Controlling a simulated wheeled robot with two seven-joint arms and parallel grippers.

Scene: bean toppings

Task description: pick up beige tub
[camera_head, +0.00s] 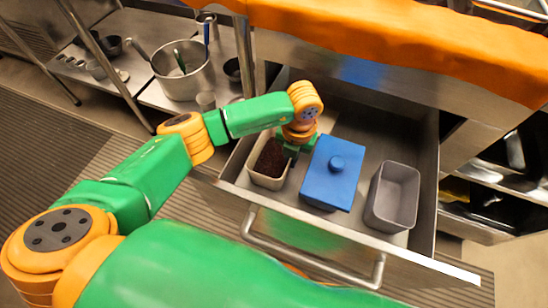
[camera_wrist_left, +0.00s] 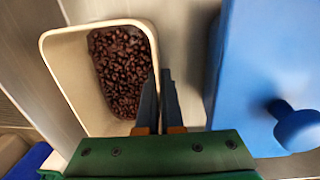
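The beige tub (camera_head: 262,178) stands at the left end of the open drawer, filled with dark brown beans; in the left wrist view its pale rim (camera_wrist_left: 62,70) and the beans (camera_wrist_left: 122,70) show. My left gripper (camera_head: 292,155) is at the tub's right side, pointing down. In the left wrist view the two dark fingers (camera_wrist_left: 160,85) are close together on either side of the tub's right wall, one inside and one outside, and look shut on it. The lower part of that wall is hidden. My right gripper is not in view.
A blue lidded box (camera_head: 325,190) with a round knob stands close to the right of the tub. A grey empty tub (camera_head: 393,195) is farther right in the steel drawer (camera_head: 420,170). The counter (camera_head: 400,85) overhangs the drawer's back. A pot (camera_head: 183,72) stands on the left shelf.

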